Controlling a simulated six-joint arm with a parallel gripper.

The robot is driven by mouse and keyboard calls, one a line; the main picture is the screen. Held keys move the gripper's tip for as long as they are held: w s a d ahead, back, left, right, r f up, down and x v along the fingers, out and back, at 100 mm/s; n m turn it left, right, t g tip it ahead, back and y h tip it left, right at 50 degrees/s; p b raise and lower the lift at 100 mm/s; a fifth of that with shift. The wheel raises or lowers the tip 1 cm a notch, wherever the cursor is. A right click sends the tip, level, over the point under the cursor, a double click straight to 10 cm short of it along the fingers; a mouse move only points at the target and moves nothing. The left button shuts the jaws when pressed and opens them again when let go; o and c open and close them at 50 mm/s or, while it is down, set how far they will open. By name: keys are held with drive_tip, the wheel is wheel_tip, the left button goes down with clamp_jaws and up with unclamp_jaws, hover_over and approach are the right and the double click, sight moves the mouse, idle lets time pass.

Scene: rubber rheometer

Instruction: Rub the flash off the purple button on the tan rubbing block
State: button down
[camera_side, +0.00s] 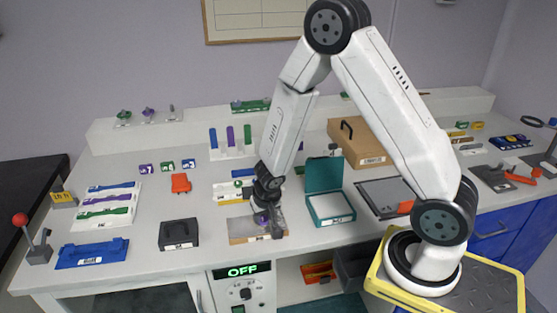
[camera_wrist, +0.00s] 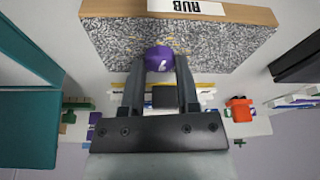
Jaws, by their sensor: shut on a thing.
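The purple button (camera_wrist: 158,60) is between the fingertips of my gripper (camera_wrist: 160,72) in the wrist view. A pale 7-like mark shows on its face. In the side view the button is a small purple spot (camera_side: 261,219) at the tip of my gripper (camera_side: 266,221). The tan rubbing block (camera_wrist: 95,9) has a wooden edge, a white RUB label and a speckled grey top. The button is over this speckled top, near its edge. I cannot tell whether they touch. Small yellowish bits lie on the speckled face around the button. In the side view the block (camera_side: 240,238) lies below my gripper.
A teal open box (camera_side: 329,208) stands right of the block. A black block (camera_side: 179,234) is to its left, with an orange object (camera_side: 180,183) behind. Upright coloured bars (camera_side: 231,140) stand behind my gripper. Clear bench lies between the black block and the rubbing block.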

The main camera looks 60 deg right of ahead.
sight(248, 225)
drive_tip(key=shift+s+d, duration=1.25)
drive_tip(key=shift+s, duration=0.15)
drive_tip(key=shift+w+a, duration=0.1)
drive_tip(key=shift+w+a, duration=1.2)
drive_tip(key=shift+w, duration=0.1)
drive_tip(key=shift+w+a, duration=0.15)
drive_tip(key=shift+w+a+f, duration=0.15)
drive_tip(key=shift+w+a, duration=1)
drive_tip(key=shift+a, duration=0.1)
drive_tip(key=shift+a, duration=0.1)
drive_tip(key=shift+w+a, duration=1.1)
drive_tip(key=shift+w, duration=0.15)
drive_tip(key=shift+r, duration=0.2)
